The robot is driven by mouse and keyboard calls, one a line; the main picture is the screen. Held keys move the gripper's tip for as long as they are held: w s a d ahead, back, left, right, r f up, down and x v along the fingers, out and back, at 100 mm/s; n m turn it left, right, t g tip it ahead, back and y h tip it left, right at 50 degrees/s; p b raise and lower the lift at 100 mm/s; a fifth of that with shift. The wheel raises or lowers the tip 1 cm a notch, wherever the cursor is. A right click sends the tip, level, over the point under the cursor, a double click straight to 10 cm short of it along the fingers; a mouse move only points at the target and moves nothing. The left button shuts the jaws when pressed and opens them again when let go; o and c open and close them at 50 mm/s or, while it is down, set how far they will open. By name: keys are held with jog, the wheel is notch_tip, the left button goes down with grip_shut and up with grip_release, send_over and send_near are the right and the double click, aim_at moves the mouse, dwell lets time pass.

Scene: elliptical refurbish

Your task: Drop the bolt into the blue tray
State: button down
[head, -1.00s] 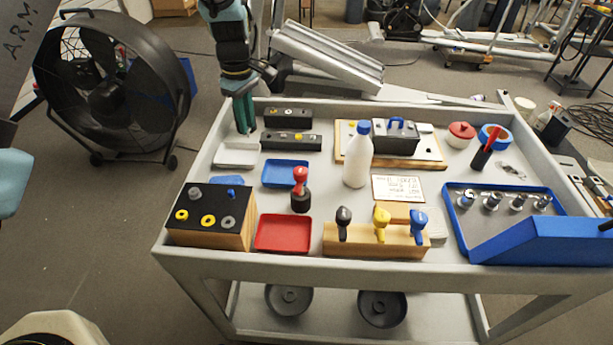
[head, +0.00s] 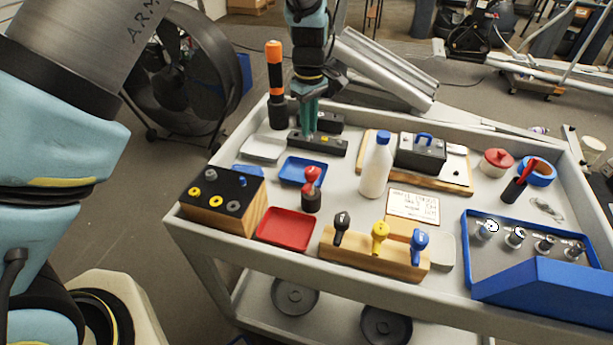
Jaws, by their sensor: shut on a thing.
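My gripper (head: 311,119) has green fingers pointing down at the near black block (head: 334,147), at the back left of the cart. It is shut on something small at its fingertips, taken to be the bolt. The bolt is too small and too covered by the fingers to make out. The small blue tray (head: 290,178) lies in front of the black block, a little nearer the camera and apart from the gripper. The tray looks empty.
A grey tray (head: 262,149) and an orange-black upright tool (head: 275,80) stand left of the gripper. A red tray (head: 285,229), red-topped knob (head: 312,188) and white bottle (head: 376,166) stand nearby. A larger blue tray (head: 480,270) holds several metal parts at right.

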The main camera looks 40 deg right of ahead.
jog(key=shift+f+b, duration=1.75)
jog(key=shift+f, duration=0.95)
jog(key=c, duration=0.7)
grip_release()
jog(key=shift+c, duration=0.2)
jog(key=shift+r, duration=0.1)
notch_tip(320, 180, up, 11)
jog(key=b, duration=0.2)
jog(key=shift+b, duration=0.35)
jog(key=shift+s, duration=0.1)
